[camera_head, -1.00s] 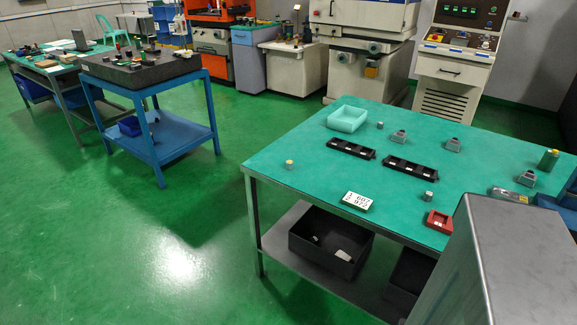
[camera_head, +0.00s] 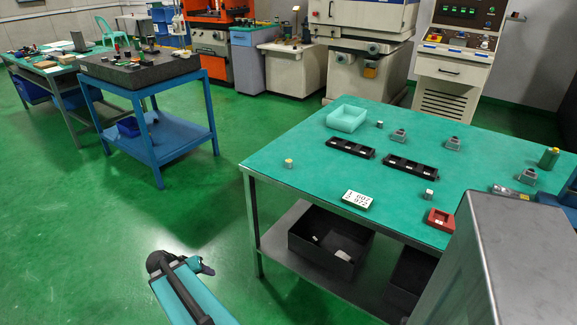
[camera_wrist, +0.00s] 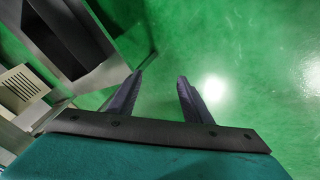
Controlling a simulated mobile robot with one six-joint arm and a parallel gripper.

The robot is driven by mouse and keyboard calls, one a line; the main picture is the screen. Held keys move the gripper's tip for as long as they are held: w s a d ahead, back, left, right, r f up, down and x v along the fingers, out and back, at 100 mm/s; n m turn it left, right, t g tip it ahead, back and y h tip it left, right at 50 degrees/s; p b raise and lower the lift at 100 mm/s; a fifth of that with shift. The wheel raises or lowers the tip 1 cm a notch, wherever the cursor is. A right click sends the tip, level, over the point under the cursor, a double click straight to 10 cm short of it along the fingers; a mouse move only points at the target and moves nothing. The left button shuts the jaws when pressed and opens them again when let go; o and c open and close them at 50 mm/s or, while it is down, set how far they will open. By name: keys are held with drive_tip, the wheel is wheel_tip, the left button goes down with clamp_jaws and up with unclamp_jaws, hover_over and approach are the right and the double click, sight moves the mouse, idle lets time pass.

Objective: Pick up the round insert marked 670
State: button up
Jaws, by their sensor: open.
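Several small metal pieces stand on the green-topped table (camera_head: 300,140): one with a yellowish top (camera_head: 289,163) near the left edge, one grey (camera_head: 379,125) beside the mint tray, and one pale-topped (camera_head: 429,195) near the front. Their marks are too small to read, so I cannot tell which is the round insert marked 670. In the wrist view, my gripper (camera_wrist: 160,76) is open and empty, its two dark fingers spread over green floor. In the head view, my teal and black arm shows at the bottom, left of the table.
The table also holds a mint tray (camera_head: 348,118), two black slotted holders (camera_head: 350,147) (camera_head: 409,167), a white number card (camera_head: 358,200), a red block (camera_head: 440,219) and grey fixtures. A black bin (camera_head: 330,246) sits on the lower shelf. Open floor lies left of the table.

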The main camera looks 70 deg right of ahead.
drive_tip(key=s+d+r+m+h, duration=0.2)
drive_tip(key=d+r+m, duration=0.1)
drive_tip(key=d+r, duration=0.8)
drive_tip(key=m+g+h+b, duration=0.1)
drive_tip(key=m+g+h, duration=0.1)
drive_tip(key=m+h, duration=0.4)
approach(287, 162)
wheel_tip(287, 162, up, 2)
drive_tip(key=a+m, duration=0.1)
drive_tip(key=a, duration=0.1)
drive_tip(key=shift+d+r+y, duration=0.1)
drive_tip(key=shift+y, duration=0.2)
drive_tip(key=shift+p+x, duration=0.35)
drive_tip(key=shift+x, duration=3.9)
drive_tip(key=shift+w+d, duration=0.1)
drive_tip(key=shift+f+p+x, duration=0.2)
drive_tip(key=shift+p+x, duration=0.15)
drive_tip(key=shift+x, duration=0.95)
drive_tip(key=shift+f+p+x, duration=0.25)
drive_tip(key=shift+p+x, duration=0.1)
drive_tip(key=shift+x, duration=0.95)
